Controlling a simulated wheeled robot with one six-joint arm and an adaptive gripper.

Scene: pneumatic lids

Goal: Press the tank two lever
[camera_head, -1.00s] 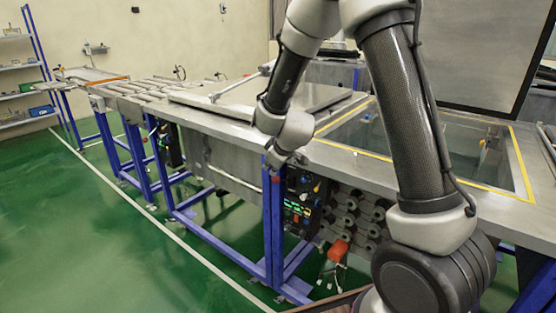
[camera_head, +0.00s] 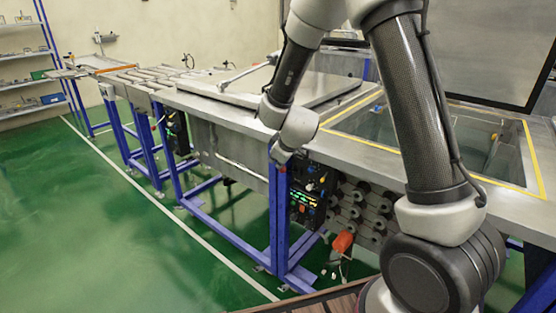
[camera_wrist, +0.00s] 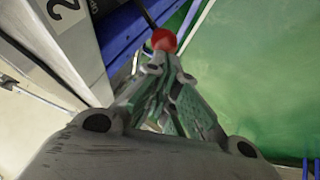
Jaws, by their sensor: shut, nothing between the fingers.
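The lever's red ball knob (camera_wrist: 164,40) shows in the wrist view on a dark rod, beside a blue frame post. A plate with a black "2" (camera_wrist: 66,10) is on the metal edge to its left. My gripper (camera_wrist: 162,66) is shut and empty, its fingertips just below the knob in the picture. I cannot tell if they touch it. In the head view my gripper (camera_head: 278,154) is small, in front of the blue post below the tank edge, and I cannot make out the knob there.
A control panel (camera_head: 308,195) with lit displays and a row of valves (camera_head: 358,212) sit under the counter. An open tank with a yellow border (camera_head: 365,104) is at right, a closed lid (camera_head: 232,88) at left. Green floor (camera_head: 95,220) is free at left.

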